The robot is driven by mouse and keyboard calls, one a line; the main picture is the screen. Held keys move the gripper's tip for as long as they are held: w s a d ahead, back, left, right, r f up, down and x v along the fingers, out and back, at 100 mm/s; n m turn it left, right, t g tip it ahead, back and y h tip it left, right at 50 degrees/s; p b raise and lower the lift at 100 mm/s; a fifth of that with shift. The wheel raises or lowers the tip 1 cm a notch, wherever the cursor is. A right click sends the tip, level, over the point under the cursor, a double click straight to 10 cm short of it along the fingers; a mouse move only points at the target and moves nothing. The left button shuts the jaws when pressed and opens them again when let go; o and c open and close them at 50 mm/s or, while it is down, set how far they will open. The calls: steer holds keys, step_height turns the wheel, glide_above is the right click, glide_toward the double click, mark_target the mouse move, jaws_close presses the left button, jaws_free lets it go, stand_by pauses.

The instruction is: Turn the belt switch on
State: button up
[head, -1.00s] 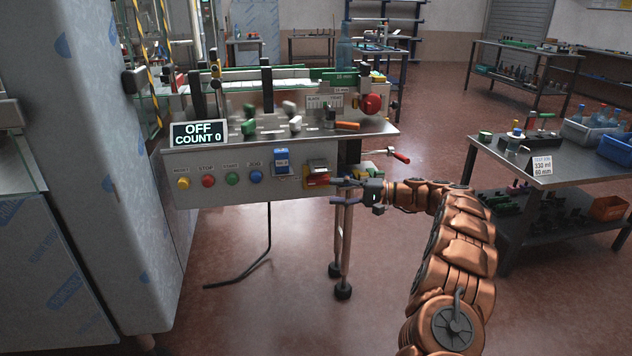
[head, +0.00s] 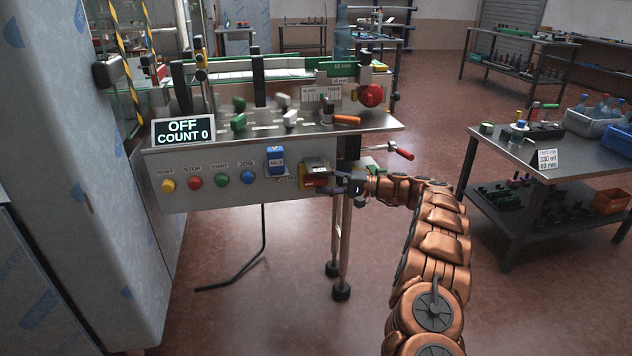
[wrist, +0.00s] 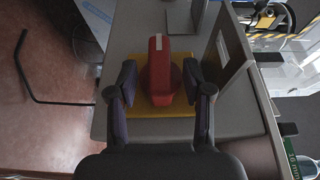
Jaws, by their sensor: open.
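The belt switch is a red handle on a yellow plate. In the wrist view the red handle (wrist: 160,68) stands between the two dark fingers of my gripper (wrist: 163,88), with a gap on each side. The yellow plate (wrist: 178,112) lies behind it on the grey panel. In the head view the switch (head: 309,180) is at the right end of the panel front, partly hidden by my gripper (head: 333,183). My gripper is open, with its fingers around the handle. The display (head: 183,131) reads OFF, COUNT 0.
Left of the switch are a blue switch (head: 276,160) and several coloured push buttons, including a green one (head: 222,180). A red-handled lever (head: 400,152) sticks out at the right. A side table (head: 545,170) stands further right, with clear floor between.

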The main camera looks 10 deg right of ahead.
steer(key=shift+x, duration=1.25)
steer(key=shift+c, duration=0.3)
jaws_close()
